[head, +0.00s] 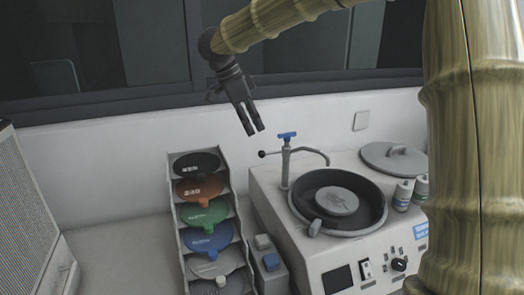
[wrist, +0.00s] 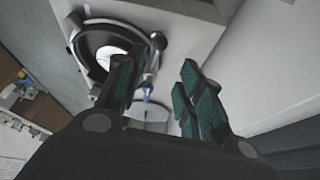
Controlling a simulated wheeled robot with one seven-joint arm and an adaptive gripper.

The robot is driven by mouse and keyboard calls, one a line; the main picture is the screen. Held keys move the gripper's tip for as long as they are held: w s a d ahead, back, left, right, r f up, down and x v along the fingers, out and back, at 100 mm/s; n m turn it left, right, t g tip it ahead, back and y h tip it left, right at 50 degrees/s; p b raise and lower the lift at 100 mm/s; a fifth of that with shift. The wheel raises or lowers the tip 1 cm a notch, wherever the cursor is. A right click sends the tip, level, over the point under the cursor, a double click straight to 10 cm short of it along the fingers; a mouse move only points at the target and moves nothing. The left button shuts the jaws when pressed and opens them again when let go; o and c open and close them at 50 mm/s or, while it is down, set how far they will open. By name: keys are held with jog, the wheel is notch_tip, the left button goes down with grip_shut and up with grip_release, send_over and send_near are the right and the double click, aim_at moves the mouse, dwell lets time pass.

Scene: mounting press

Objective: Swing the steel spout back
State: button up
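The steel spout (head: 308,151) is a thin bent tube on a post at the back left of the machine's bowl. It reaches right over the bowl's back edge. The post has a blue handle (head: 287,135) on top and a small black knob (head: 263,154) sticking out to the left. My gripper (head: 253,131) hangs above and to the left of the post, apart from it, with its fingers pointing down. In the wrist view my gripper (wrist: 157,85) has its fingers apart with nothing between them. The blue handle (wrist: 147,95) shows beyond the fingers there, and the spout is hard to make out.
The machine (head: 300,250) has a round black bowl (head: 375,208) with a grey disc inside. A grey lid (head: 394,158) and small bottles (head: 403,195) stand right of it. A rack of coloured discs (head: 207,218) stands left, close to the machine. The wall is behind.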

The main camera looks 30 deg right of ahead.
jog(key=p+x, duration=0.2)
jog(key=x, duration=0.7)
jog(key=shift+s+d+f, duration=0.2)
jog(key=shift+f, duration=0.1)
grip_shut()
